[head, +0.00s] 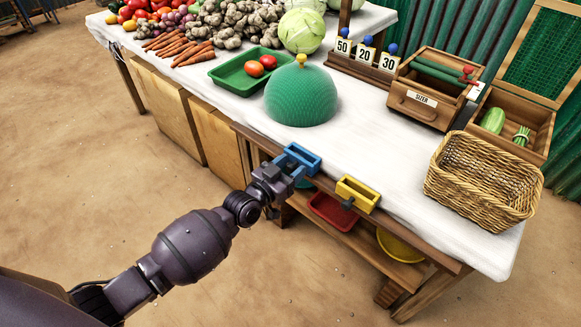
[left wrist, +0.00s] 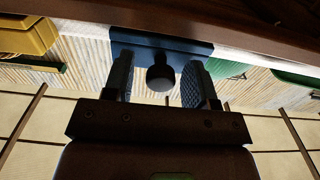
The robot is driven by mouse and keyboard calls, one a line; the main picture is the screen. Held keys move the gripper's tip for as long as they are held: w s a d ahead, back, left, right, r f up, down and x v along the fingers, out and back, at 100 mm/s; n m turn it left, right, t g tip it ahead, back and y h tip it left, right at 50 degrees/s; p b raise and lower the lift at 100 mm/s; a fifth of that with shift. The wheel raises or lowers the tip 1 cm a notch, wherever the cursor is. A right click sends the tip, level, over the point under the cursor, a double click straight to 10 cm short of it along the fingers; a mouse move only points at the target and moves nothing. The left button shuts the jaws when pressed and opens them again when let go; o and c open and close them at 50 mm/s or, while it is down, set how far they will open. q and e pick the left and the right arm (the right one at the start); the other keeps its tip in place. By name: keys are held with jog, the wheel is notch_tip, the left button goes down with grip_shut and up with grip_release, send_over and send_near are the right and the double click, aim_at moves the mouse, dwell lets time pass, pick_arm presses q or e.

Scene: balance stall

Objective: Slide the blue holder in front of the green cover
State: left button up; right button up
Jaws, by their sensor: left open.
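The blue holder (head: 302,155) is a small open box on the wooden rail along the table's front edge. In the head view it lies below the green cover (head: 301,97), a ribbed dome with a yellow knob (head: 301,59) standing on the white cloth. My left gripper (head: 282,166) is at the front of the blue holder. In the left wrist view, the blue holder (left wrist: 183,46) is ahead, and my left gripper (left wrist: 161,82) is open, with one finger on each side of the holder's dark round knob (left wrist: 160,78). Contact with the knob cannot be told. My right gripper is out of view.
A yellow holder (head: 357,193) sits further right on the same rail (head: 413,243). A green tray with tomatoes (head: 228,75) stands behind left of the cover. A wicker basket (head: 480,180) is at the right end. The rail looks clear left of the blue holder.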

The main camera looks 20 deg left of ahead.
pick_arm(q)
grip_shut()
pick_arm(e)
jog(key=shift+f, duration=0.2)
